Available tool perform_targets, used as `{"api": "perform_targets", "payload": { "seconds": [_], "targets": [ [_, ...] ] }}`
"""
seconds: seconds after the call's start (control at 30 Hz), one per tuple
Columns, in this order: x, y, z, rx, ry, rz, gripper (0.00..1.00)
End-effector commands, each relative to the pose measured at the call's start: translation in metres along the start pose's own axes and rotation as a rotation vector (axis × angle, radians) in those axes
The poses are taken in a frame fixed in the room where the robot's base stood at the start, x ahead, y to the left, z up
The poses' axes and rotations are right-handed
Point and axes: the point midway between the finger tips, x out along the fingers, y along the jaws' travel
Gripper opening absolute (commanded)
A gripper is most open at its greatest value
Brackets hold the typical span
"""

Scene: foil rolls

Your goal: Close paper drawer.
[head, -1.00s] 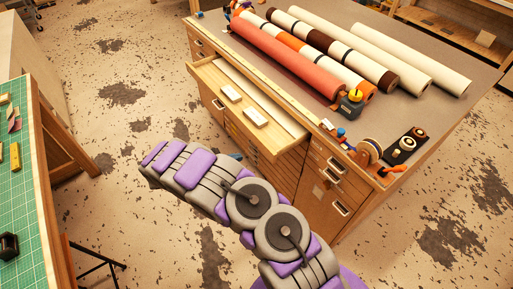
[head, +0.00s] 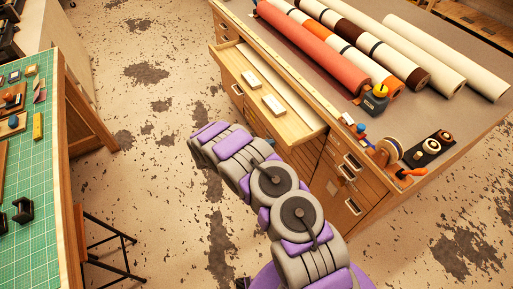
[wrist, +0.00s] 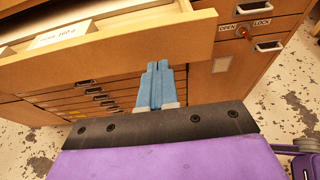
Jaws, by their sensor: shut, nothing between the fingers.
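The paper drawer (head: 295,124) is pulled out of the wooden cabinet and stands open in the head view. Two white label blocks lie on it, and a pale sheet shows inside. In the wrist view its wooden front (wrist: 120,45) crosses the upper picture, with a white label (wrist: 62,33) behind it at left. My gripper (wrist: 158,66) is shut and empty. Its blue fingertips overlap the lower edge of the drawer front near its right end; I cannot tell whether they touch.
The cabinet top (head: 435,112) holds a red roll (head: 310,48), other rolls and a tape dispenser (head: 375,98). An OPEN/LOCK plate (wrist: 245,25) sits right of the drawer. A green-topped workbench (head: 30,175) stands at left. Bare floor lies between bench and cabinet.

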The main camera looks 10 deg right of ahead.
Motion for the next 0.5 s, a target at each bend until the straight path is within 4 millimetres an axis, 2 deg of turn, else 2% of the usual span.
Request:
{"api": "perform_targets", "payload": {
  "seconds": [0.2, 0.5],
  "targets": [
    [0.018, 0.002, 0.005, 0.0, -0.002, 0.002, 0.0],
    [0.026, 0.001, 0.008, 0.001, 0.003, 0.002, 0.0]
  ]
}}
